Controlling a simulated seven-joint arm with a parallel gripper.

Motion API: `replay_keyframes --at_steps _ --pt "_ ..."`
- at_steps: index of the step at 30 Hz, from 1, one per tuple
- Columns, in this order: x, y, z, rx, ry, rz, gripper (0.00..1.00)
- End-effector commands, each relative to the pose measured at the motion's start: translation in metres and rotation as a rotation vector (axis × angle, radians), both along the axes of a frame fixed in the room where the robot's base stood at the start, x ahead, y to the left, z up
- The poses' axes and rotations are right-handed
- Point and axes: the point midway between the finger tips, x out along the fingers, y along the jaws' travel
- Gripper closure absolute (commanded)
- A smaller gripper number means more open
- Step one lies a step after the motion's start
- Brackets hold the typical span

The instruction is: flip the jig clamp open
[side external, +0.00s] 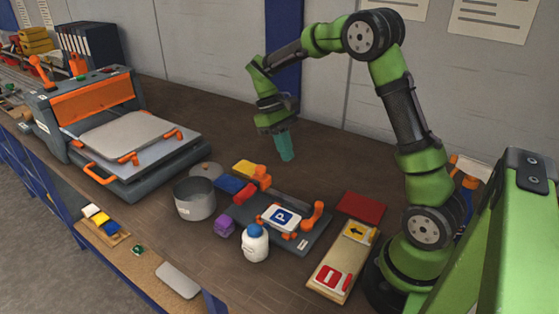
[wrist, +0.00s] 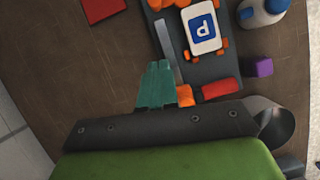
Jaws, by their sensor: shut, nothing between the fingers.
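A dark grey jig (side external: 309,241) lies on the bench with a white and blue parking sign (side external: 281,217) on it; the jig (wrist: 218,70) and sign (wrist: 204,28) also show in the wrist view. An orange clamp-like part (side external: 313,214) stands up at the jig's right end, and another orange part (side external: 262,174) is at its far left end. I cannot tell whether the clamp is pressing on the sign. My gripper (side external: 287,155) is shut and empty, above the bench behind the jig. Its teal fingertips (wrist: 158,66) point toward the jig in the wrist view, touching nothing visible.
A white bottle (side external: 255,245), purple block (side external: 224,226) and metal pot (side external: 195,202) stand near the jig's front and left. A red plate (side external: 361,207) and a board with signs (side external: 341,259) are at right. A large orange-grey press (side external: 107,143) stands left.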

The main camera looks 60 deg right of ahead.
Motion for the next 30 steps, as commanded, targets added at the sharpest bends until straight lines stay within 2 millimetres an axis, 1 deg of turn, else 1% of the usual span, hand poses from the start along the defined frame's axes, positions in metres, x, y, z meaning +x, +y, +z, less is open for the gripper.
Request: replay_keyframes --at_steps 8,11,14,16,24,26,30 --pt "0.000 0.000 -0.001 0.000 -0.002 0.001 1.00" --pt "-0.002 0.000 -0.005 0.000 -0.001 0.002 1.00" --pt "-0.007 0.002 -0.016 0.001 0.001 0.001 1.00" --pt "-0.012 0.002 -0.028 0.001 0.002 0.002 1.00" --pt "-0.036 0.006 -0.082 0.002 0.004 0.000 1.00" --pt "-0.040 0.007 -0.093 0.002 0.003 0.001 1.00" --pt "-0.060 0.010 -0.091 -0.001 -0.004 -0.001 1.00"
